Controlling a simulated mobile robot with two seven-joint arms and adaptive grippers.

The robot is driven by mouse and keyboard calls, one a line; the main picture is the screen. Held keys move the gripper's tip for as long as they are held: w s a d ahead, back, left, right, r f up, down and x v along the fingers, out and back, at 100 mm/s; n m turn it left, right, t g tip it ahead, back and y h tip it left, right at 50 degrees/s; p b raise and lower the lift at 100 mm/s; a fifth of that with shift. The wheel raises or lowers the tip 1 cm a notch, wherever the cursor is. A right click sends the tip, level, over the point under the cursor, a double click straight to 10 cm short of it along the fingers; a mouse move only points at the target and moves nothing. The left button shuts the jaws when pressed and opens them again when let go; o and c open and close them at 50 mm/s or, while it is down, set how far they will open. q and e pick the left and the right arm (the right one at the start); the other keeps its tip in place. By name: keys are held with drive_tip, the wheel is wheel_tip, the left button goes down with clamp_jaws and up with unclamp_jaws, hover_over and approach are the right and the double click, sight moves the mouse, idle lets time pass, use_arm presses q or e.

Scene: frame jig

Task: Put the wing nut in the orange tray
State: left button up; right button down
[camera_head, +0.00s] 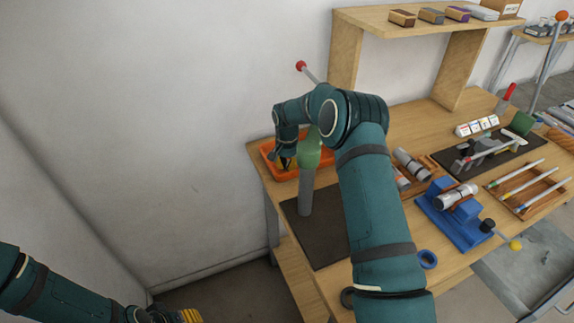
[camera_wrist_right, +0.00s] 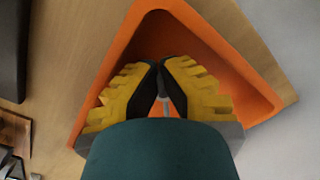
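The orange tray (camera_head: 270,150) lies at the far left corner of the bench; in the right wrist view its orange rim (camera_wrist_right: 112,68) surrounds the fingertips. My right gripper (camera_head: 285,163) is over the tray, pointing down; in the wrist view its yellow fingers (camera_wrist_right: 161,66) are close together, tips nearly meeting. A small grey piece, which looks like the wing nut (camera_wrist_right: 164,104), shows between the black pads; most of it is hidden. My left gripper (camera_head: 190,316) is low at the bottom edge, away from the bench, partly cut off; its opening is unclear.
A blue fixture (camera_head: 458,222), a blue ring (camera_head: 428,259) and a wooden pen tray (camera_head: 530,205) are to the right. A wooden shelf (camera_head: 350,50) stands behind.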

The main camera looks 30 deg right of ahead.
drive_tip(key=shift+f, duration=0.15)
drive_tip(key=c, duration=1.4)
unclamp_jaws()
wheel_tip(320, 180, up, 12)
drive_tip(key=shift+r+p, duration=0.2)
drive_tip(key=shift+p, duration=0.3)
drive_tip(key=shift+a, duration=0.1)
